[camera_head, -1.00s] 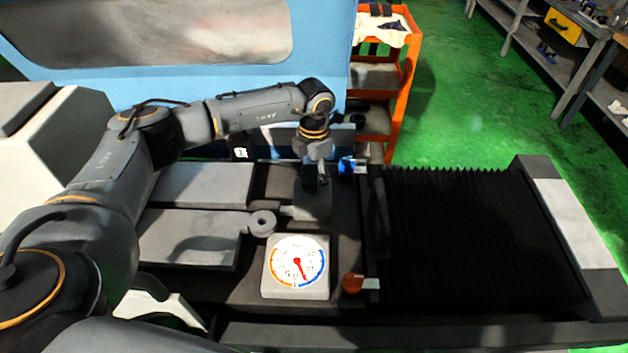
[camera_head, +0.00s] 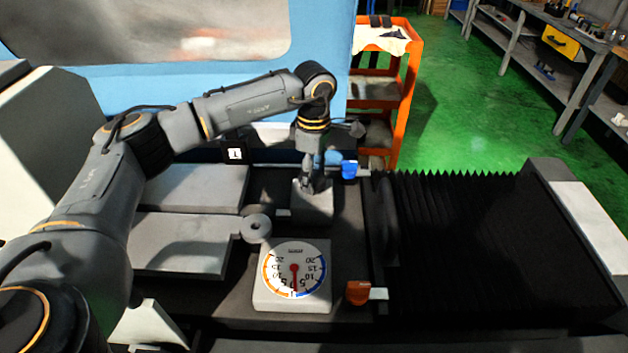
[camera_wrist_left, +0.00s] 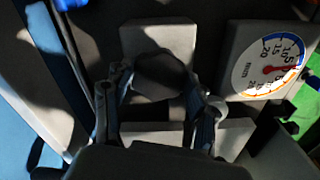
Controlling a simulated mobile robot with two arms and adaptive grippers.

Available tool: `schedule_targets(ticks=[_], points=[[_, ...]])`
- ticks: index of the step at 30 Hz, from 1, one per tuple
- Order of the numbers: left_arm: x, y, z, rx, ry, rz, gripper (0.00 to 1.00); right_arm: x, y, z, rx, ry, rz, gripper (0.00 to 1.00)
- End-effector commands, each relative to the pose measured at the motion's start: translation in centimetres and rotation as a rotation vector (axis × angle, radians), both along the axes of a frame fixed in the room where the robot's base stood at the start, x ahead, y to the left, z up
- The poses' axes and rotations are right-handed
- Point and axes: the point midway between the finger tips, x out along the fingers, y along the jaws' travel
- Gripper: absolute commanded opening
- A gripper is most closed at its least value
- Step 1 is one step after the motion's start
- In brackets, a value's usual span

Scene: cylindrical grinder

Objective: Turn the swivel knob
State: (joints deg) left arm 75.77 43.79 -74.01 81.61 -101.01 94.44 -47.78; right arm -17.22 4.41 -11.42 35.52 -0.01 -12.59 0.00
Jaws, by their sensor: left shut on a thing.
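The swivel knob (camera_wrist_left: 160,76) is a dark, rounded piece on a light grey block (camera_head: 313,208) in the middle of the machine bed. In the left wrist view it sits between the two fingers of my left gripper (camera_head: 313,186), which points down and is shut on it. In the head view the fingers mostly hide the knob. A square dial gauge (camera_head: 294,270) stands in front of the block, its red needle pointing nearly straight down, near the boundary of the orange and blue scales. My right gripper does not show.
Grey plates (camera_head: 190,240) and a ringed arm (camera_head: 257,227) lie left of the block. Orange (camera_head: 357,293) and blue (camera_head: 349,169) pieces flank the bed near the black bellows (camera_head: 490,245). An orange cart (camera_head: 408,100) stands behind.

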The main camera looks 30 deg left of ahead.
Motion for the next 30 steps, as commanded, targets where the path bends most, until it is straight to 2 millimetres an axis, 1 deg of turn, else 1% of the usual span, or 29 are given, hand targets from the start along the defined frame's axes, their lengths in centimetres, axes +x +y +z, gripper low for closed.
schedule_targets(ticks=[1, 3, 12, 20, 30], points=[[0.1, 0.0, -0.1, -0.002, -0.004, -0.033, 0.26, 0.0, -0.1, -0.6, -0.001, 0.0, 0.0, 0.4], [0.1, 0.0, -0.1, -0.002, -0.005, -0.079, 0.26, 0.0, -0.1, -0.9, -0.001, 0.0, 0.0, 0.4], [0.0, 0.0, 0.1, -0.001, -0.004, -0.212, 0.26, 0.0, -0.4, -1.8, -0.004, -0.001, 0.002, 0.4], [0.0, 0.0, 0.2, -0.002, -0.004, -0.248, 0.26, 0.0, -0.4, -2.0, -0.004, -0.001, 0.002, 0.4], [0.0, 0.0, 0.2, -0.002, -0.005, -0.248, 0.26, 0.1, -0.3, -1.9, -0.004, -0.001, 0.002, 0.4]])
